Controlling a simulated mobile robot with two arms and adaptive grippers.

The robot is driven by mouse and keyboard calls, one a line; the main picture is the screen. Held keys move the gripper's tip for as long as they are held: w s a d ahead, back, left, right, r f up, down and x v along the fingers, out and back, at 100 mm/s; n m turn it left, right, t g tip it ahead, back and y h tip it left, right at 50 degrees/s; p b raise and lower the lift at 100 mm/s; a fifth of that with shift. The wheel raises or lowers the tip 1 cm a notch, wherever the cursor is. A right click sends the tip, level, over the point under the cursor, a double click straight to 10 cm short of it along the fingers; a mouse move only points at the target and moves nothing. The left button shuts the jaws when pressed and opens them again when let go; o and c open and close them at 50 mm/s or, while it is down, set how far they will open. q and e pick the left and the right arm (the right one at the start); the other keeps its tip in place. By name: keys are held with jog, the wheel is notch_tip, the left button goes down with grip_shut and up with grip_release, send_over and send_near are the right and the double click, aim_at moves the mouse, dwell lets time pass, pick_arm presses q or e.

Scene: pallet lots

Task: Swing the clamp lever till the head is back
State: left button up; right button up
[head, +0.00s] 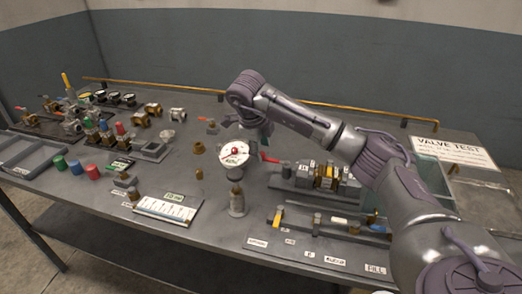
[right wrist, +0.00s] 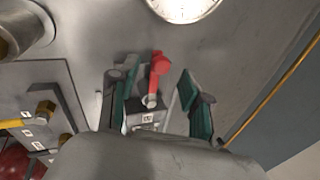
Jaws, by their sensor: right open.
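The clamp's red lever (head: 269,158) sticks out to the left of a grey fixture (head: 287,182) that holds a brass valve (head: 327,178). In the right wrist view the red lever (right wrist: 158,68) rises from a small grey block with a white label (right wrist: 147,118). My right gripper (head: 264,136) is just above the lever in the head view. In the right wrist view the gripper (right wrist: 155,75) is open, with one green-padded finger on each side of the lever; I see no clear contact. The clamp's head cannot be made out. My left gripper is not in view.
A white dial gauge (head: 233,153) stands left of the lever. A grey bottle-shaped part (head: 236,201) is in front of it. A plate with a yellow handle (head: 278,217) lies at the front. A brass pipe (head: 190,90) runs along the back edge. Several valves crowd the left.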

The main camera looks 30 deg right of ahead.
jog(key=shift+d+f, duration=0.2)
jog(key=shift+f, duration=0.3)
jog(key=shift+w+f, duration=0.15)
jog(key=shift+f, duration=0.1)
jog(key=shift+d+f, duration=0.1)
jog(key=shift+f, duration=0.05)
jog(key=c, duration=0.8)
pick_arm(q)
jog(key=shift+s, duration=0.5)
pick_arm(e)
grip_shut()
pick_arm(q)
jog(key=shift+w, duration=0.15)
